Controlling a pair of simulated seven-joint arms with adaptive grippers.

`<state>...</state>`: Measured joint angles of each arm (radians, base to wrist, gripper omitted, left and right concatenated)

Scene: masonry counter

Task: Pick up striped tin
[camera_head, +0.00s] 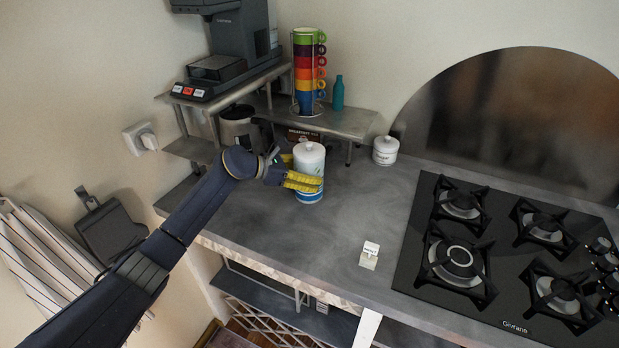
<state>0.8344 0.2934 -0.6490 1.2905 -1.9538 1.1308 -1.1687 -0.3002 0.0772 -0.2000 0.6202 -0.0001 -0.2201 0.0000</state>
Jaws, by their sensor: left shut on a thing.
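The striped tin (310,160) is a white lidded canister with a round knob on top and a blue band near its base. It stands upright at the counter's left part, in front of the metal shelf. My left gripper (301,178), with yellow fingers, comes in from the left and is shut on the tin around its middle. The tin's base looks to be at or very near the counter; I cannot tell if it is lifted. The fingers hide part of its side. My right gripper is not in view.
A metal shelf (343,122) behind holds a coffee machine, stacked coloured mugs (305,70) and a teal bottle (338,93). A smaller white jar (385,150) stands right of it. A gas hob (420,255) fills the right.

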